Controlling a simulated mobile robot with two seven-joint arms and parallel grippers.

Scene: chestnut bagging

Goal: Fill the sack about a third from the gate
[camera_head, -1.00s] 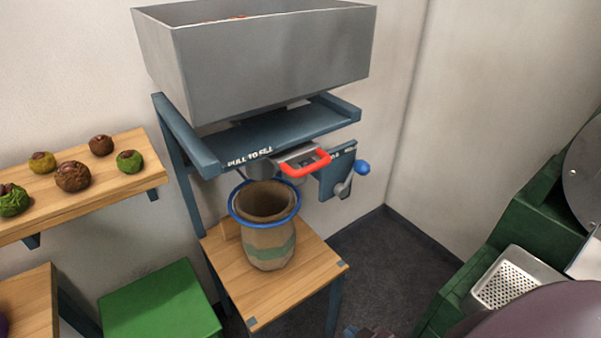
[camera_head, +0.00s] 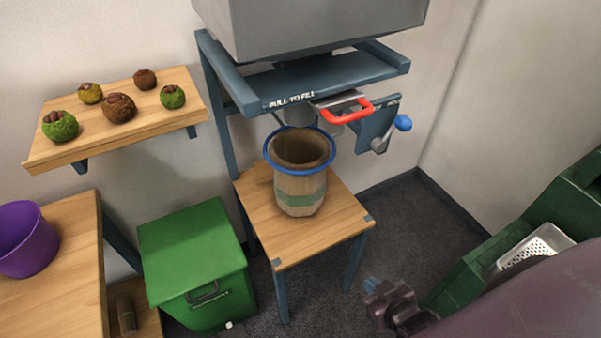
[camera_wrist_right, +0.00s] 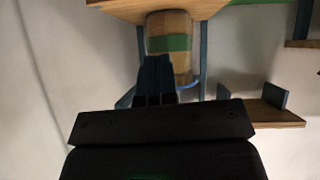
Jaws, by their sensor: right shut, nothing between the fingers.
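The tan sack (camera_head: 300,190) with a green band stands upright on a wooden stand (camera_head: 300,240), its mouth held open by a blue ring (camera_head: 300,170). It also shows upside down in the right wrist view (camera_wrist_right: 170,42). The gate with its red handle (camera_head: 350,111) sits above the sack, under the grey hopper (camera_head: 320,30). I cannot see chestnuts inside the sack's mouth. My right gripper (camera_head: 371,287) is shut and empty, right of and in front of the stand, apart from the sack; its fingers also show in the wrist view (camera_wrist_right: 155,80). My left gripper is out of view.
A lever with a blue knob (camera_head: 402,123) is right of the gate. A green box (camera_head: 195,240) stands left of the stand, near a purple bucket (camera_head: 28,240). A wall shelf (camera_head: 120,135) holds several chestnut burrs. Green machinery (camera_head: 480,260) is at right.

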